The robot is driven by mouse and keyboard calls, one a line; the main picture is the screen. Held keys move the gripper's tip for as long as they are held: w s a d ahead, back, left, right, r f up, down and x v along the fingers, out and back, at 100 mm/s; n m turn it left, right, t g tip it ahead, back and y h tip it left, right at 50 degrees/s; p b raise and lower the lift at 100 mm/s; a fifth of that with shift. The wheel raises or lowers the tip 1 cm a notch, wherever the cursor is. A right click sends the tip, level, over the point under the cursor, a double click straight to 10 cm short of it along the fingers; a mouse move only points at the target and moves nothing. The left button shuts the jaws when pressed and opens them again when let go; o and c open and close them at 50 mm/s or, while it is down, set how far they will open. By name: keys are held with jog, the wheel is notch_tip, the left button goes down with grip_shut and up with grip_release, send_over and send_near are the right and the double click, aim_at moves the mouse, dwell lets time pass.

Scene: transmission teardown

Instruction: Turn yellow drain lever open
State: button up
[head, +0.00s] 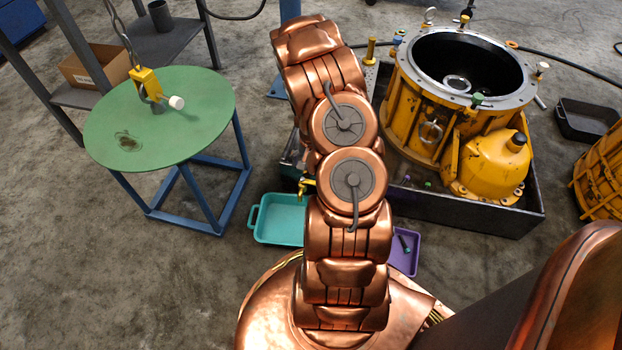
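A small yellow fitting (307,183), which looks like the drain lever, shows at the left edge of my copper arm. It is above the right end of the teal tray (274,240). It is partly covered by my arm and too small to tell which way the lever points. The yellow transmission housing (414,113), open at the top, stands to the right in a dark grey bin (440,209). My arm runs up the middle of the picture. My gripper does not show, so I cannot see where it is relative to the lever.
A round green table (190,105) with a yellow hoist block (146,84) stands on the left. A purple tray (404,257) lies right of my arm. A black tray (585,121) and another yellow housing (600,176) are at the far right. The floor at the lower left is clear.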

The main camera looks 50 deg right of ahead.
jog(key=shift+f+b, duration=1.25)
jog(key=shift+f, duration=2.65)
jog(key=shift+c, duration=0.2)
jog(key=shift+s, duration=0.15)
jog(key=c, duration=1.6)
